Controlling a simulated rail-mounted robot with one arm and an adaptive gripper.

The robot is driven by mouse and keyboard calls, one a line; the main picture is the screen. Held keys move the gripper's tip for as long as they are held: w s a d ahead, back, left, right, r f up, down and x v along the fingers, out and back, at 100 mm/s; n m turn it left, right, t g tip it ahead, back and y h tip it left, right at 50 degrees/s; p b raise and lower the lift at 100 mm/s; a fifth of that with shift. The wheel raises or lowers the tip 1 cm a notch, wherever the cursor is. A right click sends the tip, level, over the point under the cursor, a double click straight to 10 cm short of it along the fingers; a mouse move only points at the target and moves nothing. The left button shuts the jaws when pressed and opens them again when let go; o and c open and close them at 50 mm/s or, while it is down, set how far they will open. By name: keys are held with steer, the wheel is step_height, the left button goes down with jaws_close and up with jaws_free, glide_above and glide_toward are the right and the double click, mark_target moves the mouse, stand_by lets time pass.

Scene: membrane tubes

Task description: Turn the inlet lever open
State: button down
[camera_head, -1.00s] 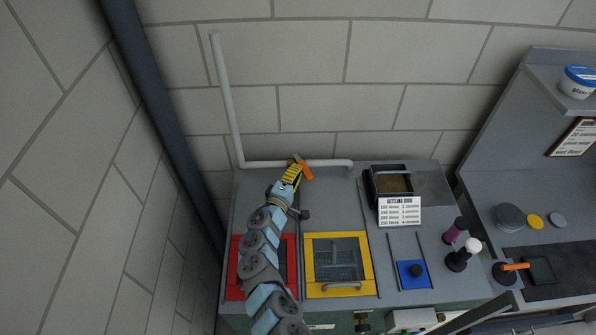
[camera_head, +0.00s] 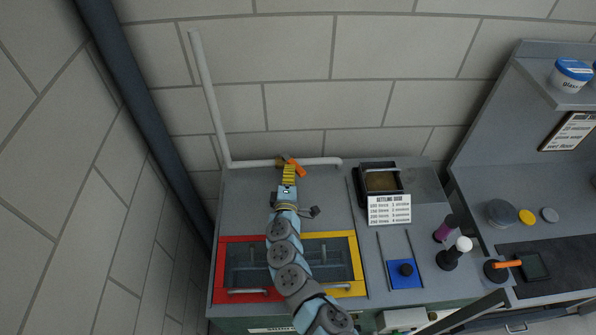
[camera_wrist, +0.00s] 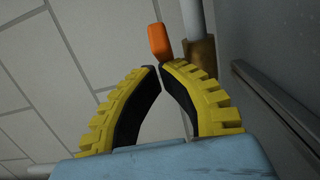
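The inlet lever is a short orange handle (camera_head: 299,170) on a brass-brown valve on the white pipe at the back of the bench. It also shows in the wrist view (camera_wrist: 159,43), next to the brass valve body (camera_wrist: 200,54). My gripper (camera_head: 289,167) has yellow ribbed fingers and lies beside the lever at the pipe. In the wrist view its fingertips (camera_wrist: 160,68) are nearly together with nothing between them. The lever's end stands just beyond the tips; whether they touch it I cannot tell.
The white pipe (camera_head: 210,95) rises at the back left against the block wall. A red-framed hatch (camera_head: 228,263) and a yellow-framed hatch (camera_head: 355,262) lie under my arm. A settling box (camera_head: 382,182) with a sign (camera_head: 389,210) stands right of the valve.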

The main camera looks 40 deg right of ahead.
steer(key=shift+s+d+f+b, duration=0.1)
steer(key=shift+s+d+b, duration=0.05)
steer(key=shift+d+b, duration=0.45)
steer(key=shift+b, duration=0.15)
steer(key=shift+s+d+b, duration=0.1)
steer(key=shift+d+b, duration=0.15)
steer(key=shift+b, duration=0.05)
steer(key=shift+d, duration=0.1)
